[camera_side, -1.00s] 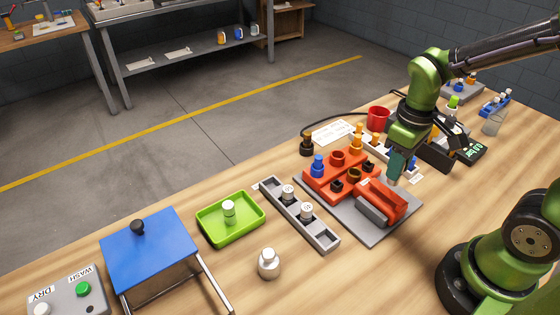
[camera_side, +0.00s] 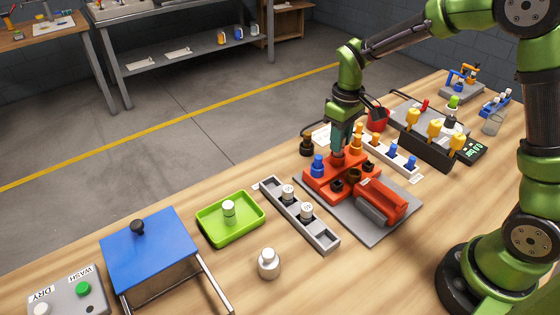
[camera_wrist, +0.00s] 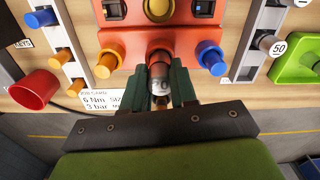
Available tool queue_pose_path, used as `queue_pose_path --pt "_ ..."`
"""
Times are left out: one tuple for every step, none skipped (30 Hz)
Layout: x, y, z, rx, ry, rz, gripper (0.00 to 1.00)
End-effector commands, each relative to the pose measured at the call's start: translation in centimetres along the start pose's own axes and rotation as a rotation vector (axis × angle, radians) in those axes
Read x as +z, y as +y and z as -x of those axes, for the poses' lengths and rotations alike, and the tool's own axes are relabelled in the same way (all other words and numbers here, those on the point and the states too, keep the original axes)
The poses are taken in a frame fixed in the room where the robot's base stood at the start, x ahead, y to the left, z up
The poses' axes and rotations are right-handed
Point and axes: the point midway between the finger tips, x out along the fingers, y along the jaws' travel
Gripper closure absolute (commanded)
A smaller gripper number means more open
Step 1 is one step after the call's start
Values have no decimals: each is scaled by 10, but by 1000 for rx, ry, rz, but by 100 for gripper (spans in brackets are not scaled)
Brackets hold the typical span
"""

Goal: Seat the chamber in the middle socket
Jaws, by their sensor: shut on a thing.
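My gripper (camera_side: 338,150) is over the back row of the red-orange fixture (camera_side: 318,183), between a blue peg (camera_side: 318,166) and an orange peg (camera_side: 357,139). In the wrist view my gripper (camera_wrist: 160,82) is shut on a small grey-white chamber (camera_wrist: 160,86) with a partly hidden number on it. The middle socket (camera_wrist: 158,56), a reddish-brown collar, is directly at the chamber's far end. The fingers cover much of both, so I cannot tell whether the chamber is inside the collar or just above it. The side view hides the chamber.
A grey rack (camera_side: 322,238) with two numbered chambers stands left of the fixture. A green tray (camera_side: 252,213) holds a white-capped bottle. A red cup (camera_side: 377,122) and a rail of pegs (camera_side: 402,160) are behind.

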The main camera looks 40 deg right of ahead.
Motion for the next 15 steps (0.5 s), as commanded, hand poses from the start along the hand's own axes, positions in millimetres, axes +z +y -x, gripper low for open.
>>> queue_pose_path --pt "0 0 -8 0 -1 1 100" --pt "0 0 -11 -1 -1 0 100" --pt "0 0 -15 0 1 0 100" --pt "0 0 -16 0 1 -1 100" --pt "0 0 -17 0 1 -1 100" --pt "0 0 -18 0 2 -1 100" --pt "0 0 -18 0 3 -1 100" --pt "0 0 -18 0 3 -1 100" --pt "0 0 -18 0 3 -1 100" --pt "0 0 -17 0 3 -1 100" --pt "0 0 -17 0 3 -1 100" --pt "0 0 -18 0 3 -1 100" --pt "0 0 -18 0 3 -1 100" --pt "0 0 -19 0 3 -1 100" --pt "0 0 -20 0 2 -1 100"
